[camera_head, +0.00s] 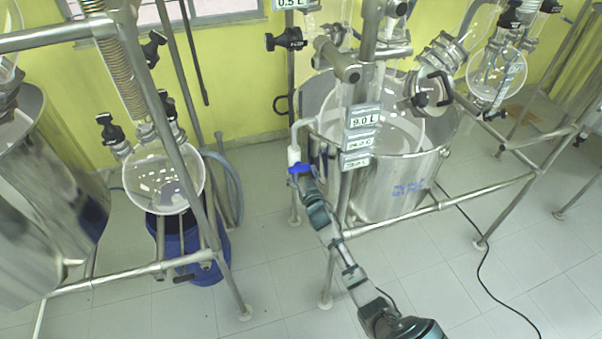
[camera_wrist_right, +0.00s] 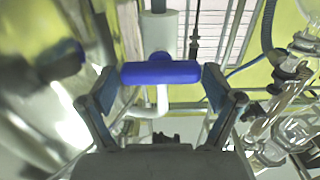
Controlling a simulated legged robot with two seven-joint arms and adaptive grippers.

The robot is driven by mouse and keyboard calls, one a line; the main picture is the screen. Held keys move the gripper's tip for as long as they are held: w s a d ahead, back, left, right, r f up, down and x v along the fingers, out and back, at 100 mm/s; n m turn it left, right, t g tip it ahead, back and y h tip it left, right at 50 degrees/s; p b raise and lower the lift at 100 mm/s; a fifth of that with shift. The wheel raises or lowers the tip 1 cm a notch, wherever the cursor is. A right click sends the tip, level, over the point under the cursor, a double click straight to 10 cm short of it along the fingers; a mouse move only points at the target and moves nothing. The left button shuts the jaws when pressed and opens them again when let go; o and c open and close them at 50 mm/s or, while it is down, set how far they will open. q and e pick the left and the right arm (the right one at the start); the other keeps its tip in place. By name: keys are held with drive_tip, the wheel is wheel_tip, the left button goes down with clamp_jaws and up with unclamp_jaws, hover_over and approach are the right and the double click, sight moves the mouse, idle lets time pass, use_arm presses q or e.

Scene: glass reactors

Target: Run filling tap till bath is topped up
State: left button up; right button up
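The filling tap has a blue handle (camera_head: 299,168) under a white pipe (camera_head: 295,143) at the left rim of the steel bath (camera_head: 385,195). The bath stands in a pipe frame with a glass vessel inside; its water level cannot be made out. A tag on the frame (camera_head: 363,117) reads 9.0 L. My right gripper (camera_head: 304,174) reaches up to the tap from below. In the right wrist view, the blue handle (camera_wrist_right: 160,72) lies crosswise between the two fingertips, which meet its ends. My left gripper is out of view.
Another steel vessel (camera_head: 45,200) stands at the left, with a glass flask (camera_head: 163,180) and a blue container (camera_head: 190,245) beside it. More glassware (camera_head: 497,72) hangs at the upper right. A black cable (camera_head: 480,265) lies on the tiled floor, which is otherwise mostly clear in front.

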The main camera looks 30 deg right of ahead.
drive_tip(key=c, duration=0.4)
drive_tip(key=n+p, duration=0.1)
drive_tip(key=n, duration=0.1)
drive_tip(key=shift+n, duration=1.9)
drive_tip(key=o, duration=0.9)
